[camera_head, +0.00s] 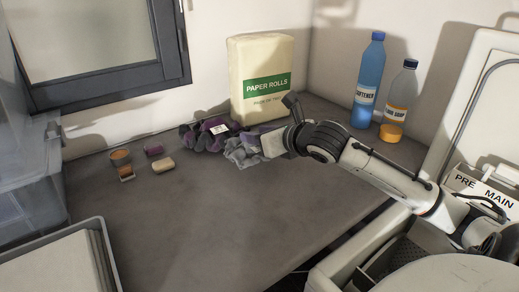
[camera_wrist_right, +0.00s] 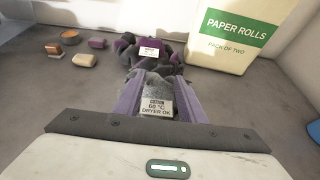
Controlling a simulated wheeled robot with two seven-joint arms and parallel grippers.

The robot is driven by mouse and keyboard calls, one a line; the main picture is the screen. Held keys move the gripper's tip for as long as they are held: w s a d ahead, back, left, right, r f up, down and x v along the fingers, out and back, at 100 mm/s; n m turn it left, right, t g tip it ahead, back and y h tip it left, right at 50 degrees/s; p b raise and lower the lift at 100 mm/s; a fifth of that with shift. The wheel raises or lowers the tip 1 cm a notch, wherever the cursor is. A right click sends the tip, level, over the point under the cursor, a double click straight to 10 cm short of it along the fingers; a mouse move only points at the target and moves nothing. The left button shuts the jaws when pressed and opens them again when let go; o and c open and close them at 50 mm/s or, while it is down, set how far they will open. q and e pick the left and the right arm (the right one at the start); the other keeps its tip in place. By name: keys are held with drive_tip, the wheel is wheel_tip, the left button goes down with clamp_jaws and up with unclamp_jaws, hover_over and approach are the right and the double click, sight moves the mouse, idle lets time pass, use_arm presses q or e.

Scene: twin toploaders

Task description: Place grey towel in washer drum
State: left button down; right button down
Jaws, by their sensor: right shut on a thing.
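A crumpled grey towel (camera_head: 243,151) lies on the counter in front of the paper rolls pack. In the right wrist view the grey towel (camera_wrist_right: 154,88), with a white care label, is between the purple fingers of my right gripper (camera_wrist_right: 158,100). My right gripper (camera_head: 262,147) reaches in from the right in the head view and is shut on the towel. A dark purple cloth (camera_head: 205,134) with its own label lies just beyond and left of the towel. The washer (camera_head: 322,280) is at the lower right, marked PRE and MAIN; its drum is mostly hidden. My left gripper is not in view.
The paper rolls pack (camera_head: 262,90) stands behind the towel. A blue softener bottle (camera_head: 368,85) and a soap bottle (camera_head: 400,95) stand at the back right. Soap bars and an orange-topped tin (camera_head: 121,158) sit left. The counter's front middle is clear.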

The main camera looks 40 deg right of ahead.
drive_tip(key=shift+f, duration=2)
drive_tip(key=shift+f, duration=0.15)
drive_tip(key=c, duration=1.1)
unclamp_jaws()
